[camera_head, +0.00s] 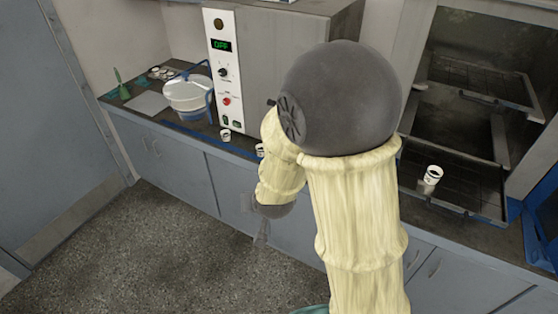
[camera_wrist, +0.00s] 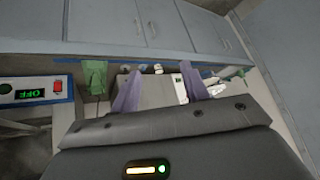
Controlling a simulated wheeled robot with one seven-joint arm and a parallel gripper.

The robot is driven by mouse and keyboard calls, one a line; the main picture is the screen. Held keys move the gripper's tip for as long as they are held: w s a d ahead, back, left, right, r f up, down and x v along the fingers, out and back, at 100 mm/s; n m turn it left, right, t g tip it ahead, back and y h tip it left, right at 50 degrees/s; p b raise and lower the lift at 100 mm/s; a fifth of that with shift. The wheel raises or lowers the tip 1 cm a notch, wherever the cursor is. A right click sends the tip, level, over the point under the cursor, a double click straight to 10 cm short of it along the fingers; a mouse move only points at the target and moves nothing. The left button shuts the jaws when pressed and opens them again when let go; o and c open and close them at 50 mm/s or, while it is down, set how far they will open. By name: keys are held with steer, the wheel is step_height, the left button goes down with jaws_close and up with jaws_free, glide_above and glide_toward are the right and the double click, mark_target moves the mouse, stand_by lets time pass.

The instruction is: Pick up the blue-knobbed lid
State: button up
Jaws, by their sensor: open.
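I cannot make out a blue-knobbed lid for certain in either view. In the head view, a small cluster of round pale pieces (camera_head: 160,72) sits on the far left counter, too small to tell apart. My gripper (camera_head: 261,240) hangs below my forearm, in front of the lower cabinets, away from those pieces. In the wrist view my gripper (camera_wrist: 160,92) shows two purple fingers spread apart, with nothing held between them. Several small round things (camera_wrist: 143,69) show beyond the fingers, near the cabinet side, and their details are unclear.
A pale bucket (camera_head: 188,93) with a blue handle stands on the left counter near a green tool (camera_head: 121,84). A control box (camera_head: 226,70) reads OFF. A small cup (camera_head: 225,135) stands before it. Floor is clear.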

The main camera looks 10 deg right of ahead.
steer(key=s+d+r+g+h, duration=0.1)
steer(key=s+d+r+g, duration=0.3)
steer(key=s+d, duration=0.7)
steer(key=shift+s+d+n+g, duration=0.25)
steer(key=shift+d+n+g, duration=0.05)
steer(key=shift+d+g, duration=0.1)
steer(key=shift+c, duration=0.5)
steer(key=shift+c, duration=0.5)
